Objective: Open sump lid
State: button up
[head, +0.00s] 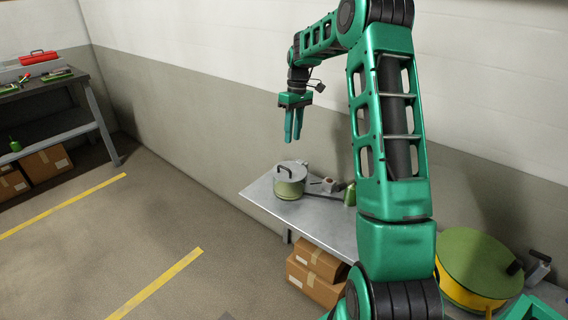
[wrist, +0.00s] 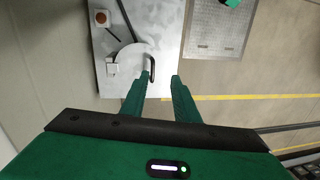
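A round grey lid (head: 289,171) with a black arched handle sits flat on a squat olive-green pot (head: 290,188) on the metal table. In the wrist view the grey lid (wrist: 126,62) is below the fingers, and its dark handle (wrist: 152,68) shows near the left fingertip. My gripper (head: 293,138) hangs fingers-down above the pot, clear of the lid in the head view. In the wrist view my gripper (wrist: 161,76) has its two fingers apart with nothing between them.
A large yellow drum with a green top (head: 475,262) stands at right. Cardboard boxes (head: 318,262) lie below the table. The floor at left is open.

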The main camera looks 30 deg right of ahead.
jog(key=w+f, duration=0.3)
jog(key=w, duration=0.1)
send_over(286, 174)
jog(key=shift+n, duration=0.4)
notch_tip(286, 174, down, 11)
jog(key=shift+a+r, duration=0.1)
jog(key=shift+r, duration=0.1)
grip_shut()
jog(key=shift+w, duration=0.1)
dwell(1.0)
